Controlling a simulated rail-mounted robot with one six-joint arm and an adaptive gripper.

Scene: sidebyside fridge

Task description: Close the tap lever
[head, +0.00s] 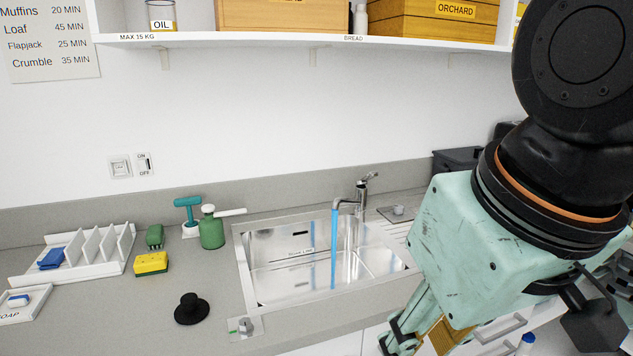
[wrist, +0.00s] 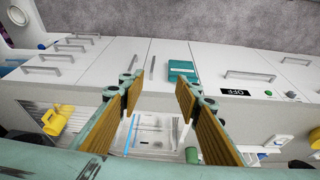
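The chrome tap (head: 359,204) stands at the back edge of the steel sink (head: 262,288). Its lever (head: 371,176) sticks up and to the right from the top of the body. A blue stream of water (head: 334,250) runs from the spout into the basin. My gripper (wrist: 157,92) is open and empty, with a wide gap between its two pads in the wrist view. In the head view it hangs low, in front of and right of the sink, apart from the tap. Part of the sink shows between the fingers in the wrist view; I cannot make out the lever there.
A green bottle (head: 212,230), a yellow sponge (head: 151,263), a black plunger-like knob (head: 192,308) and a white rack (head: 100,250) stand left of the sink. A shelf (head: 250,41) with boxes hangs above. The space directly above the sink is free.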

